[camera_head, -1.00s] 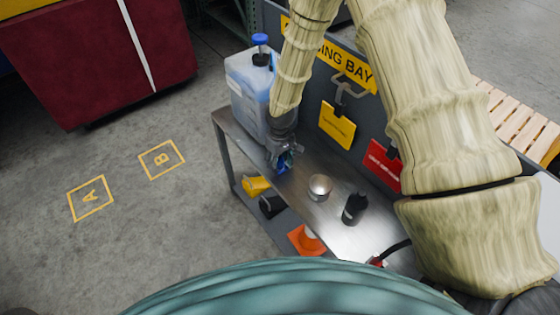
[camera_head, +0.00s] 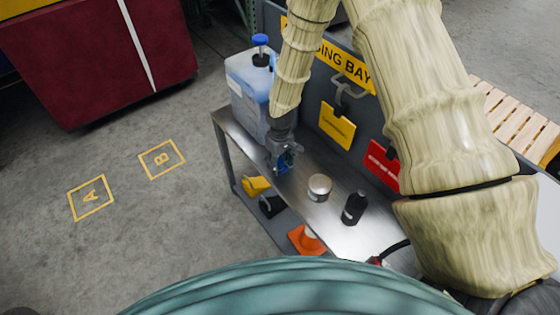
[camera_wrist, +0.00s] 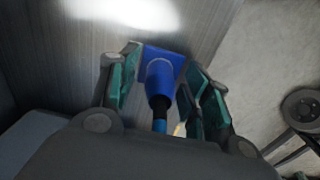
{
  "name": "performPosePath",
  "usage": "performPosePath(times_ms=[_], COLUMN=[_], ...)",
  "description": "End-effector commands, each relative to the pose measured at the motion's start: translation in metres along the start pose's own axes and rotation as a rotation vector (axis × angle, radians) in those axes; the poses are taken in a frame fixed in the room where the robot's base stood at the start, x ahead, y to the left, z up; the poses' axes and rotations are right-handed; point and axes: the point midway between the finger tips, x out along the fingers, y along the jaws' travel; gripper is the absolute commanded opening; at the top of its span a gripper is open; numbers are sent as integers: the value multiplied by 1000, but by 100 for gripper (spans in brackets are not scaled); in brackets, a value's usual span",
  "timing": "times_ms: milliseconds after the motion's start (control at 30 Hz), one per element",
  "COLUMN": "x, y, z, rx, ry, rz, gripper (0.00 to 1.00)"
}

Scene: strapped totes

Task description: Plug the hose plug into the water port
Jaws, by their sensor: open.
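A blue piece with a square block, a black collar and a blue hose (camera_wrist: 163,68) shows in the wrist view; it looks like the hose plug, standing over the metal bench top. My gripper (camera_head: 284,165) is at the bench's far left part, beside the jug. In the wrist view my gripper (camera_wrist: 164,75) is open, with one finger on each side of the blue piece. Small gaps seem to show beside it. In the head view the gripper mostly hides the blue piece. I cannot make out the water port for sure in either view.
The metal bench (camera_head: 312,212) carries a translucent jug (camera_head: 243,90) with a blue cap, a round tin (camera_head: 319,187) and a black bottle (camera_head: 354,208). A grey back panel (camera_head: 300,75) holds a yellow tag (camera_head: 337,126) and red tag (camera_head: 382,165).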

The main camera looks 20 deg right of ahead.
Motion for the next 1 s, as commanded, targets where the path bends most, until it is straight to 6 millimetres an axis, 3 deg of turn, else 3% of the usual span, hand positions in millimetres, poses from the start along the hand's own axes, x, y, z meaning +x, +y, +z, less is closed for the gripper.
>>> performPosePath(times_ms=[67,300,333,1000], x=[0,0,0,-14], y=[0,0,0,0], z=[0,0,0,-1], rx=[0,0,0,0], ry=[0,0,0,1], rz=[0,0,0,0], gripper=[46,3,0,0])
